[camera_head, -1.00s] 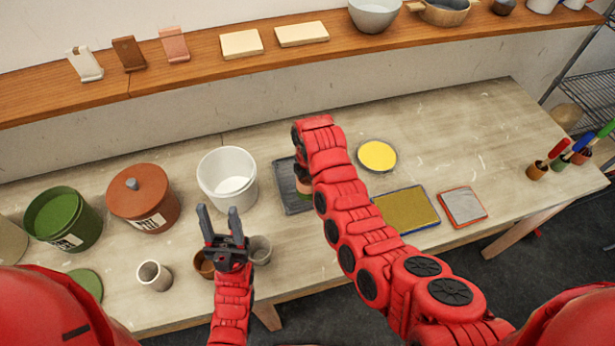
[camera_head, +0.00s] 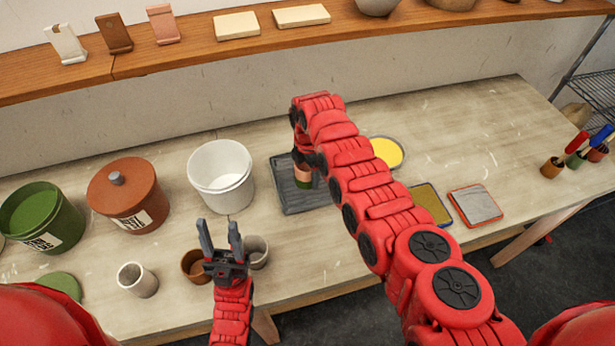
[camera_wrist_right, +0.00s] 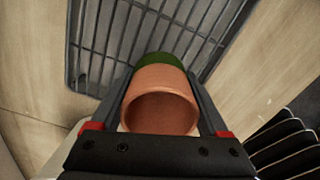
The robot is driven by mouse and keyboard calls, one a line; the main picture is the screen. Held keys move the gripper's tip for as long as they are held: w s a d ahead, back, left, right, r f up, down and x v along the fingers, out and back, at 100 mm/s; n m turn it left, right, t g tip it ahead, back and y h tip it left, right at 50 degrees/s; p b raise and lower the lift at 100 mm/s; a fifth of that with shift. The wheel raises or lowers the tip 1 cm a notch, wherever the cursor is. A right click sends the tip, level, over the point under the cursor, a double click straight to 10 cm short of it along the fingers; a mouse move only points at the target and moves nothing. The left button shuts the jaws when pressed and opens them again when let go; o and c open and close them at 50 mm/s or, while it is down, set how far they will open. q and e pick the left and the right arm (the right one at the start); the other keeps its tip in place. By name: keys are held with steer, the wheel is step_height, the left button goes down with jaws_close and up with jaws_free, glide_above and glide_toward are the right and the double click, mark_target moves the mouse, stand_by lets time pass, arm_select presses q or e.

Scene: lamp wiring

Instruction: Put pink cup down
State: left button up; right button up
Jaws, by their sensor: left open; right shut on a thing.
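The pink cup (camera_wrist_right: 160,108) is between the fingers of my right gripper (camera_wrist_right: 159,74), which is shut on it. Its mouth faces the wrist camera and its lower end is green. In the head view the cup (camera_head: 303,173) shows just under my right gripper, partly hidden by the arm, over the dark grey rack (camera_head: 289,182). The rack's bars (camera_wrist_right: 108,40) show beyond the cup in the right wrist view. I cannot tell whether the cup touches the rack. My left gripper (camera_head: 219,228) is open and empty, in front of the white bucket.
A white bucket (camera_head: 222,197), lidded brown bucket (camera_head: 128,215) and green bucket (camera_head: 42,223) stand left of the rack. Small cups, including a brown one (camera_head: 195,264), stand near the front edge. A yellow dish (camera_head: 388,152) and shallow trays (camera_head: 476,206) lie to the right.

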steer(key=shift+r, duration=0.1)
steer(key=shift+f, duration=0.2)
steer(key=o, duration=1.4)
steer(key=shift+c, duration=0.2)
steer(key=shift+r, duration=0.1)
